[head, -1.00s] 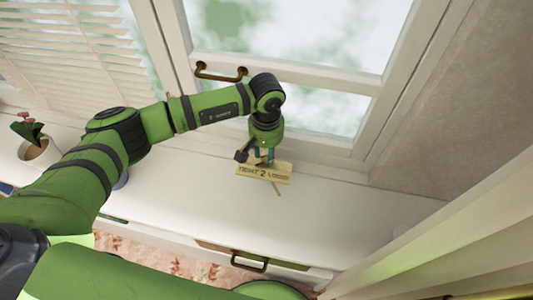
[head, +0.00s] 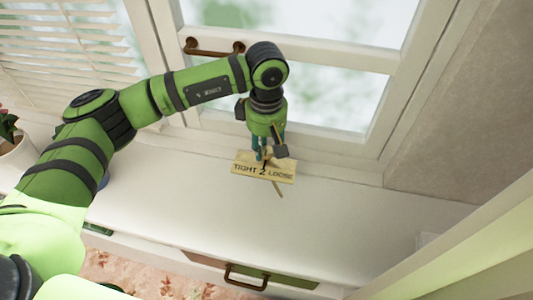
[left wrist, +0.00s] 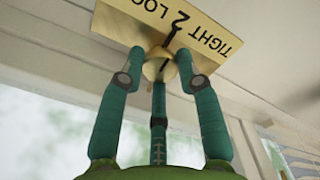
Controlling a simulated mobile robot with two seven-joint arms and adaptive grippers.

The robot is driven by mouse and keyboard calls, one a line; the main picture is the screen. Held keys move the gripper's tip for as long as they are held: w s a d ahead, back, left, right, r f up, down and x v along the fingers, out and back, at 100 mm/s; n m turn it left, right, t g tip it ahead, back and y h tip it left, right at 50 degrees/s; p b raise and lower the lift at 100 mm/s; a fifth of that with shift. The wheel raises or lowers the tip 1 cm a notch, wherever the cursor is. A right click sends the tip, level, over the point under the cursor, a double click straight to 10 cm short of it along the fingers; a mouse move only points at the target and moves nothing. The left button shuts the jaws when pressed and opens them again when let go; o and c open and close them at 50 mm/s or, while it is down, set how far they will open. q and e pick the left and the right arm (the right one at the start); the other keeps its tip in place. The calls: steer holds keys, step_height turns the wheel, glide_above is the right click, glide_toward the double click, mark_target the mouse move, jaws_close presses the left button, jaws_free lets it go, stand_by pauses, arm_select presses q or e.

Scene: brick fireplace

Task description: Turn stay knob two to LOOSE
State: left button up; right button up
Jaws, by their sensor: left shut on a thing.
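A yellow plate (head: 250,165) lettered TIGHT 2 LOOSE sits on the white sill by the window, with TIGHT at left and LOOSE at right. My left gripper (head: 262,158) points down at it. In the left wrist view the same plate (left wrist: 222,25) appears upside down. There a round brass knob (left wrist: 158,69) sits between the three green fingers of my left gripper (left wrist: 165,75), which is shut on it. A dark pointer on the knob reaches toward the 2. In the head view the fingers mostly hide the knob. My right gripper is out of view.
The window frame (head: 395,100) with a brown handle (head: 215,47) rises behind the plate. A thin rod (head: 277,188) shows below the plate. A drawer with a brown handle (head: 246,278) is under the sill. A potted plant (head: 12,150) stands far left. The sill (head: 350,215) is clear at right.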

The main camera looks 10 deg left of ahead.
arm_select(q)
steer(key=n+b, duration=0.2)
steer(key=shift+f+n+b, duration=0.25)
steer(key=shift+n+b, duration=0.05)
steer(key=shift+n, duration=0.1)
steer(key=n+b, duration=0.2)
steer(key=n, duration=0.1)
steer(key=shift+n+b, duration=0.3)
steer(key=shift+b, duration=0.1)
steer(key=n+b, duration=0.2)
steer(key=n, duration=0.1)
steer(key=shift+r, duration=0.1)
steer(key=shift+r+n+b, duration=0.1)
steer(key=shift+n+b, duration=0.4)
steer(key=shift+n, duration=0.8)
steer(key=o, duration=1.1)
steer(key=shift+o, duration=0.2)
steer(key=shift+r, duration=0.1)
